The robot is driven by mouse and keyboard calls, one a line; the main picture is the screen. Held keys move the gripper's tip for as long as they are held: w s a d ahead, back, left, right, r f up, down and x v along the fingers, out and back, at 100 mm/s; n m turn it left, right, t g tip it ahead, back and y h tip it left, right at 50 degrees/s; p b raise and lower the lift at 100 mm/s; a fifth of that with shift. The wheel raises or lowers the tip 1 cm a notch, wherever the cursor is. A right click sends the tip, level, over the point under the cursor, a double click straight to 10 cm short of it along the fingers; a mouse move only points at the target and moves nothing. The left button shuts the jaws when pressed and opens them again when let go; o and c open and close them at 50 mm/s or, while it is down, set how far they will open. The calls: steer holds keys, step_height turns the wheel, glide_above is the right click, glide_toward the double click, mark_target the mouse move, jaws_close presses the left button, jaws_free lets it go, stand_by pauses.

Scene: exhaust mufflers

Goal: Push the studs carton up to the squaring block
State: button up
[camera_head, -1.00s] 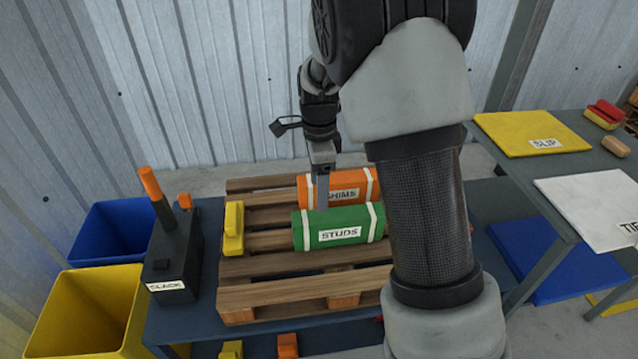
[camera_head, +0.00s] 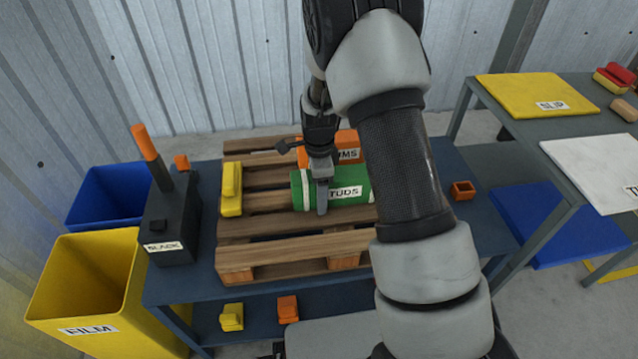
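The green studs carton (camera_head: 355,192) lies on the wooden pallet (camera_head: 290,245), its label partly covered by my gripper. My gripper (camera_head: 322,207) points down in front of the carton's near face, towards its left end. Its fingers look close together, but their gap does not show from this side. I cannot tell whether they touch the carton. A yellow block (camera_head: 231,188), which may be the squaring block, sits at the pallet's left edge, with a gap between it and the carton. The right end of the carton is hidden by my arm.
An orange shims carton (camera_head: 347,141) lies behind the studs carton, partly hidden. A black box labelled SLACK (camera_head: 172,225) with an upright handle stands left of the pallet. Bins in blue (camera_head: 115,195) and yellow (camera_head: 85,285) stand further left. The pallet's front boards are clear.

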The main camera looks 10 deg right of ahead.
steer(key=shift+f, duration=0.1)
steer(key=c, duration=1.4)
steer(key=shift+o, duration=0.2)
steer(key=shift+a, duration=0.15)
